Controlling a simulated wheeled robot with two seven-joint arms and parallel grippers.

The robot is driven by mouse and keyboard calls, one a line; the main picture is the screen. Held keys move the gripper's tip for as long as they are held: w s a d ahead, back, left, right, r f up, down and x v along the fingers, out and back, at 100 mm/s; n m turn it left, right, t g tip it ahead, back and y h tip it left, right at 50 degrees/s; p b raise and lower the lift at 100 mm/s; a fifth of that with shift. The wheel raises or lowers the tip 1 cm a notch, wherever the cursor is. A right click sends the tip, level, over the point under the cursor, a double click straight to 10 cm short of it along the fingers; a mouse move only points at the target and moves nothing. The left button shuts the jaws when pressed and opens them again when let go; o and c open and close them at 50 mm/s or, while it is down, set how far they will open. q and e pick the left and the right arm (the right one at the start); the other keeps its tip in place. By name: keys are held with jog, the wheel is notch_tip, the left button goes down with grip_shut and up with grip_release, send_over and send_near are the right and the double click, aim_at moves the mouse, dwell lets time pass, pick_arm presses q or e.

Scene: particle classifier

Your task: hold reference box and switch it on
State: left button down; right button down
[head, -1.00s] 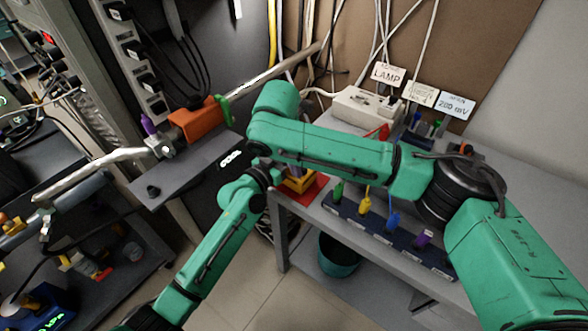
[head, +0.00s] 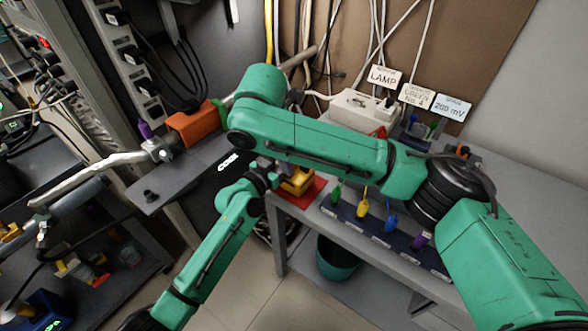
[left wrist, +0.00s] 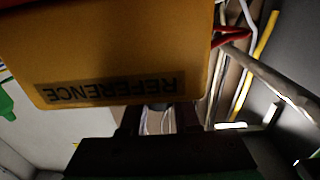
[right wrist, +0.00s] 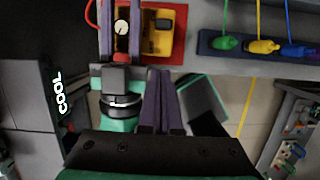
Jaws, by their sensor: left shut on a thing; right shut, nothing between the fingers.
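The yellow reference box (head: 297,184) is at the left end of the bench, over a red mat (head: 308,196). In the left wrist view its REFERENCE label (left wrist: 110,90) appears upside down. My left gripper (left wrist: 157,112) is shut on the box from its front side. In the right wrist view the box (right wrist: 179,42) shows a round dial and a black switch part; the switch's state cannot be told. My right gripper (right wrist: 163,75) is shut and empty, just beside the left gripper and short of the box. In the head view my right arm largely hides it.
Coloured plugs (head: 363,208) sit in a dark strip along the bench front. A white lamp box (head: 362,108) and sign cards stand behind. A dark panel marked COOL (head: 205,165) lies to the left. A bin (head: 337,258) stands below the bench.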

pick_arm(q)
jog(key=shift+f, duration=0.1)
pick_arm(e)
jog(key=v, duration=0.5)
jog(key=shift+r, duration=0.3)
pick_arm(q)
jog(key=c, duration=0.6)
grip_release()
jog(key=shift+o, duration=0.2)
